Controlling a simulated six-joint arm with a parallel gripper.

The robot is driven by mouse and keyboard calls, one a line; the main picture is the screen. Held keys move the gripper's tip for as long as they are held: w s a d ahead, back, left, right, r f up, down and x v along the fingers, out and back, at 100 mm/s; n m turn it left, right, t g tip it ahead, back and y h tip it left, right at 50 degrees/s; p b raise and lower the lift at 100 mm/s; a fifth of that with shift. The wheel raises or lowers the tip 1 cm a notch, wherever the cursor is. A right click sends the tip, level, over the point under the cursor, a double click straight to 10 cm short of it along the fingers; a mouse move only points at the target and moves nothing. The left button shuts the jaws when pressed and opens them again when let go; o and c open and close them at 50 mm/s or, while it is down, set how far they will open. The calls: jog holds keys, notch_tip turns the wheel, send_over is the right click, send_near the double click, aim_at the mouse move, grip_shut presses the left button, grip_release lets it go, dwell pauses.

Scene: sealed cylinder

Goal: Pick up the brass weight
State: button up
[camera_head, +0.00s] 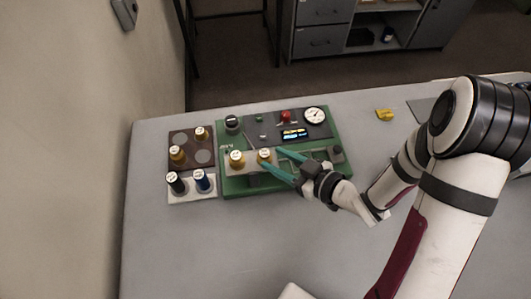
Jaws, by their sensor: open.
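Several brass-coloured weights with pale labelled tops are in view. One brass weight (264,156) stands upright on the light plate of the green panel, and a second brass weight (237,159) stands to its left. My gripper (273,157) reaches in from the right with two teal fingers, open. Its fingertips are at the right-hand weight on the plate, one finger low in front of it and one to its upper right. I cannot tell whether they touch it. Two more brass weights, an upper one (200,134) and a lower one (177,155), stand on the brown tray.
The green panel (226,185) carries a gauge (315,115), a red knob (286,116), a black knob (232,122) and a lit display (294,134). The brown tray (190,145) and a white tray (190,197) with dark and blue cylinders lie left. The front table is clear.

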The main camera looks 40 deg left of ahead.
aim_at(267, 154)
jog(key=x, duration=0.5)
jog(key=shift+w+a+f, duration=0.1)
jog(key=shift+f, duration=0.05)
grip_shut()
